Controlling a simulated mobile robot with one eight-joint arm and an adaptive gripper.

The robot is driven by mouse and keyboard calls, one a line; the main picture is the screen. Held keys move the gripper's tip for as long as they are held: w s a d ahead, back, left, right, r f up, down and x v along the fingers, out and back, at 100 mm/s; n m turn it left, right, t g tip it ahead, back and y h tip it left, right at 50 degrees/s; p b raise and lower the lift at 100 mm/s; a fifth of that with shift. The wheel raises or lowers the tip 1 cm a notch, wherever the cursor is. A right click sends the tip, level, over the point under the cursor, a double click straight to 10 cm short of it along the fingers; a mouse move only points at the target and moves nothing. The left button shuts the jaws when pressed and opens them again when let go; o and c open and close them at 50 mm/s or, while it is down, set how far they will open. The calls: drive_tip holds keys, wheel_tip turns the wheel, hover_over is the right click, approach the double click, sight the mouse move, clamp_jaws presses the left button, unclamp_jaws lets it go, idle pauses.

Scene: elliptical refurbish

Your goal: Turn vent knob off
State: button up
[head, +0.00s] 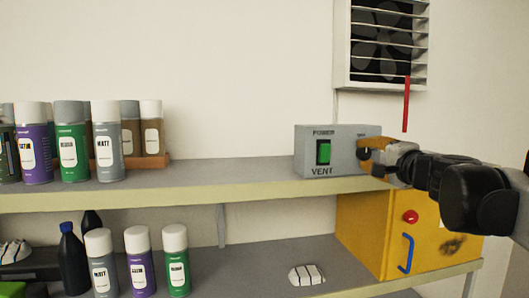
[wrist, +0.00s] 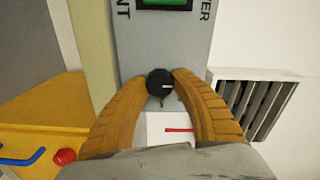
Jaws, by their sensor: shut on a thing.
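The vent control box (head: 341,161) is a grey box on the upper shelf, labelled POWER and VENT, with a green switch (head: 323,152) on its front. My gripper (wrist: 160,80) is closed around the knob, with one orange finger on each side. In the head view my gripper (head: 370,150) is at the right end of the box and hides the knob.
A vent fan (head: 385,42) with slats is on the wall above, with a red strip (head: 406,104) below it. Spray cans (head: 107,140) stand on the left of the upper shelf (head: 225,175). A yellow cabinet (head: 375,235) is under the box.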

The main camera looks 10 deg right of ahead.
drive_tip(key=o, duration=1.2)
drive_tip(key=s, duration=1.2)
drive_tip(key=shift+d, duration=0.25)
